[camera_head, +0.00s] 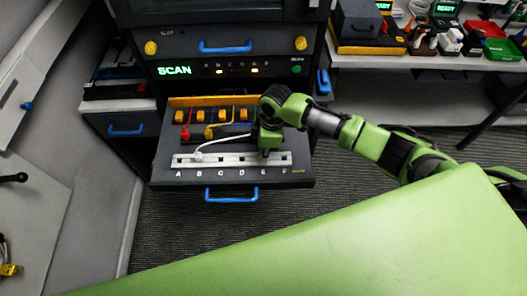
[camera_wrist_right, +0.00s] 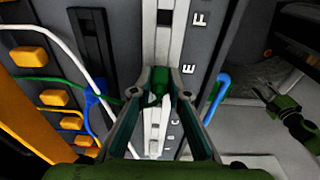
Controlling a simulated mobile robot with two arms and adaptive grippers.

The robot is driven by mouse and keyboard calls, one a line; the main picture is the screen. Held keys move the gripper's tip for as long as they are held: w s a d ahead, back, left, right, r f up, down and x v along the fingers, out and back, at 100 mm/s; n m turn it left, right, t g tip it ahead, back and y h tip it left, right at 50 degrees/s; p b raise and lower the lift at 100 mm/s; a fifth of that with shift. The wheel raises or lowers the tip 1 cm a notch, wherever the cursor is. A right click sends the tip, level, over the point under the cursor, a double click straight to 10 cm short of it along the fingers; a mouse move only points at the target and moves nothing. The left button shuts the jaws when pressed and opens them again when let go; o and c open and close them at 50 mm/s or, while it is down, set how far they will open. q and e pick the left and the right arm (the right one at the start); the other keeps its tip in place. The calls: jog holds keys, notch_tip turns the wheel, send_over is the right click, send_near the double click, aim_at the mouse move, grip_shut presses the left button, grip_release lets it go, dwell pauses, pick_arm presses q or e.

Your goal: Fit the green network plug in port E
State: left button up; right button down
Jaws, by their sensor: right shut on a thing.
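My right gripper (camera_head: 265,150) reaches in from the right over the pulled-out drawer, at the right part of the white port strip (camera_head: 225,161), near the letter E. In the right wrist view my gripper (camera_wrist_right: 161,92) is shut on the green network plug (camera_wrist_right: 158,80), which is over or against the strip, close beside the letter E (camera_wrist_right: 189,70). The fingers partly hide the plug, and I cannot tell whether it sits in a port. A thin green cable runs from it to the left. In the head view the plug is hidden behind the gripper.
A white cable ends at the strip near B (camera_head: 199,155). A red plug (camera_head: 185,133) and a yellow plug (camera_head: 208,132) lie behind the strip, before orange blocks (camera_head: 204,102). A blue plug (camera_wrist_right: 92,97) shows in the wrist view. A blue handle (camera_head: 231,195) is on the drawer front.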

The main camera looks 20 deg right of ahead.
jog(key=c, duration=1.8)
grip_release()
jog(key=shift+c, duration=0.2)
jog(key=o, duration=0.5)
jog(key=shift+c, duration=0.2)
jog(key=shift+r, duration=0.2)
jog(key=shift+r+p, duration=3.4)
jog(key=shift+p, duration=0.3)
jog(key=shift+f, duration=0.1)
